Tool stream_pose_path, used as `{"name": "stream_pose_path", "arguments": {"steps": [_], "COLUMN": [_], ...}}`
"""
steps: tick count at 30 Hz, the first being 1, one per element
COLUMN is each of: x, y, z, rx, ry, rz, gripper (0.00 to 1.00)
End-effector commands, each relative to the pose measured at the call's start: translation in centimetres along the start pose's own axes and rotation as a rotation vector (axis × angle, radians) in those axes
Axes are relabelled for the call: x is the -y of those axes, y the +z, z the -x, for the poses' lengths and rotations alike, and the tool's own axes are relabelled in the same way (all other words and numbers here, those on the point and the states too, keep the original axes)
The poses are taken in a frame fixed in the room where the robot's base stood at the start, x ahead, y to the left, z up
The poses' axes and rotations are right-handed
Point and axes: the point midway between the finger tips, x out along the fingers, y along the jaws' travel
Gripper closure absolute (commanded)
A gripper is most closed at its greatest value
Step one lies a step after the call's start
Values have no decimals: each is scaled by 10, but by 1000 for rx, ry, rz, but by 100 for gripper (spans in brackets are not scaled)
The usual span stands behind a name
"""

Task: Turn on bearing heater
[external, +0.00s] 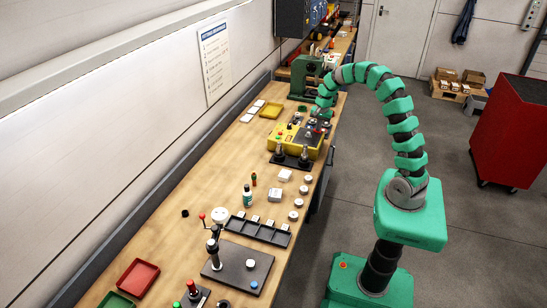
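A yellow box (283,141) with several small buttons and knobs on top sits on the wooden bench, beside the end of my arm. No readable label marks it, so I cannot tell whether it is the bearing heater. My gripper (314,122) hangs down at the end of the curved green arm, over or just beside the box's far right part. Its fingers are too small to tell open from shut, and I cannot tell whether it touches the box. The top near the gripper is partly hidden.
A dark plate with upright posts (291,162) stands in front of the yellow box. A green machine (300,76) stands behind it. Nearer are a bottle (247,196), a black tray (258,231) and a lever plate (237,266).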

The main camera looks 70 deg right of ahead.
Motion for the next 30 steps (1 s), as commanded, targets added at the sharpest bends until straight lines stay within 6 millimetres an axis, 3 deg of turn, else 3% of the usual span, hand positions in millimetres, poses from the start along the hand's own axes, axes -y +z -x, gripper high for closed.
{"name": "stream_pose_path", "arguments": {"steps": [14,30], "x": [0,-4], "y": [0,-1], "z": [11,112], "rx": [-3,-5], "ry": [-5,-8], "rz": [0,0], "gripper": [100,100]}}
